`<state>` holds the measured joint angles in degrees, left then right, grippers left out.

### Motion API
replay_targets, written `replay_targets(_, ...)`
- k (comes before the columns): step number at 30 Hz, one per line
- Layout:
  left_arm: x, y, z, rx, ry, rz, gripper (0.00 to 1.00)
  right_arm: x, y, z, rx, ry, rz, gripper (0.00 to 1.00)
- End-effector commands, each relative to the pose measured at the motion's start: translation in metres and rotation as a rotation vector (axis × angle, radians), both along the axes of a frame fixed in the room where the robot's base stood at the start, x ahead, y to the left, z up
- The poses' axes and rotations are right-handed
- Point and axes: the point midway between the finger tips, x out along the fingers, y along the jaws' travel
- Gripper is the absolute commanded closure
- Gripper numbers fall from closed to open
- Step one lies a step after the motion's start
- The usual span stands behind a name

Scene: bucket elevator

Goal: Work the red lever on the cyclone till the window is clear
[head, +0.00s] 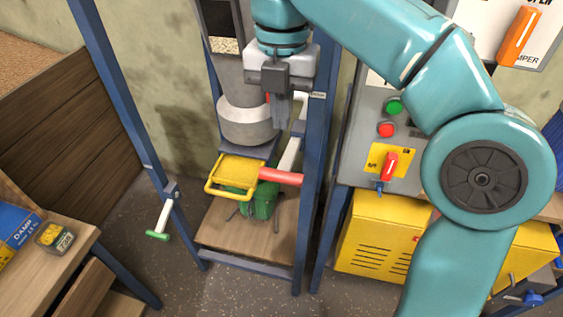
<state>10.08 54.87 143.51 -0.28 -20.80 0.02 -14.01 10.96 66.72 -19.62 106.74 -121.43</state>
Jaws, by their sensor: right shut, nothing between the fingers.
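The grey cyclone (228,75) stands inside a blue frame, with its lower part behind my right gripper. A window (223,45) high on it shows pale speckled material along its lower part. A red-handled lever (280,178) lies roughly level below the cyclone, beside a yellow tray-like part. A small red bit shows just behind my gripper; I cannot tell what it belongs to. My right gripper (279,122) points down in front of the cyclone, shut and empty, above the red handle and apart from it. My left gripper is out of view.
A yellow tray with a handle (236,174) juts out over a green bucket (262,200) on a wooden shelf (225,228). Blue posts flank the frame. A control panel (372,130) and yellow cabinet (375,235) stand to the right. A green-handled crank (161,222) sticks out left.

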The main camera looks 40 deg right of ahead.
Motion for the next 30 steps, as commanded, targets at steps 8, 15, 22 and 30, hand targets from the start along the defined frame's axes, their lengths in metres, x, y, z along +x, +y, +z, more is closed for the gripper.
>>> replay_targets(8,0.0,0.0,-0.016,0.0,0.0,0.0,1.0,-0.002,0.0,-0.063,0.0,0.003,-0.001,1.0)
replay_targets(15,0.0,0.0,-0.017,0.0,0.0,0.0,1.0,-0.002,0.001,-0.097,0.001,0.002,0.0,1.0)
replay_targets(22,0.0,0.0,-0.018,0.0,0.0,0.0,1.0,-0.001,0.001,-0.107,0.001,-0.001,0.0,1.0)
replay_targets(30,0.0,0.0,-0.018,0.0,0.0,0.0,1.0,-0.001,0.001,-0.107,-0.001,-0.001,0.0,1.0)
